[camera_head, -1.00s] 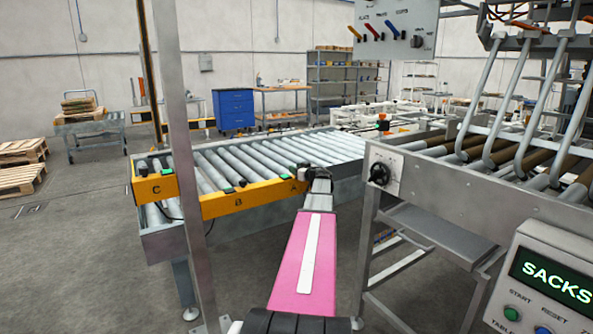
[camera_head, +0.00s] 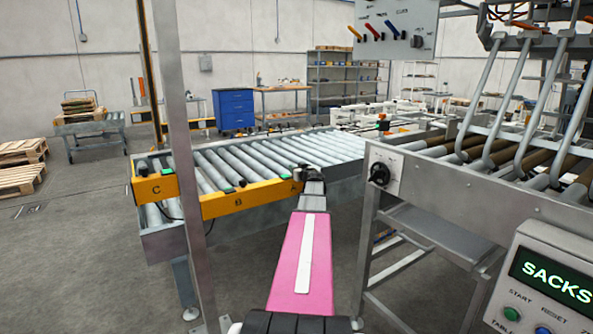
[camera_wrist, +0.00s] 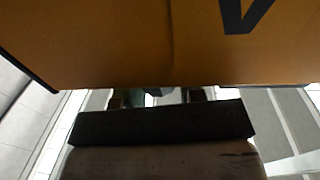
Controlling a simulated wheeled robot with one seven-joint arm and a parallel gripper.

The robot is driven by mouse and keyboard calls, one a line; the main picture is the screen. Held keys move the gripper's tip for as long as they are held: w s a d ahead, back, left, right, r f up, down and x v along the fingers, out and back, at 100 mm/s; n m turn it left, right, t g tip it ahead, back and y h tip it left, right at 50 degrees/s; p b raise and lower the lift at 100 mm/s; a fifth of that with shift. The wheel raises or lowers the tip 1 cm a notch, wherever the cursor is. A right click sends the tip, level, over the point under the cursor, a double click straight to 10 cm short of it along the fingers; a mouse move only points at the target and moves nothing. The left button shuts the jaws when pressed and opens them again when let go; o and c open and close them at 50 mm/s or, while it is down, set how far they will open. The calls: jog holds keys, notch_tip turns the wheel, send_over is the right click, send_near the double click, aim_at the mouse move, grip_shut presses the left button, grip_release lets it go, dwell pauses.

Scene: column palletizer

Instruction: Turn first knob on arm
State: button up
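An orange bar (camera_head: 220,203) lettered C, B and A runs along the front of the roller conveyor. Small dark knob-like parts sit on its top edge, one near C (camera_head: 142,168) and one near B (camera_head: 229,188). My gripper (camera_head: 306,172) is at the right end of the bar, close to the letter A, and hides what is there. In the wrist view the orange bar (camera_wrist: 110,45) fills the upper part, with part of a black letter. My gripper's dark end lies just below it. Its fingers do not show clearly, and contact cannot be told.
A grey machine frame with a black knob (camera_head: 379,173) stands right of my arm. Above hangs a control panel (camera_head: 397,20) with yellow, red and blue levers. A SACKS screen box (camera_head: 550,285) is at lower right. A grey post (camera_head: 180,150) stands at left.

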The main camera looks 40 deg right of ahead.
jog(key=o, duration=0.4)
jog(key=shift+c, duration=0.2)
jog(key=shift+s, duration=0.1)
jog(key=s+a, duration=0.1)
jog(key=s, duration=0.9)
jog(key=shift+s+a, duration=0.2)
jog(key=shift+s, duration=0.05)
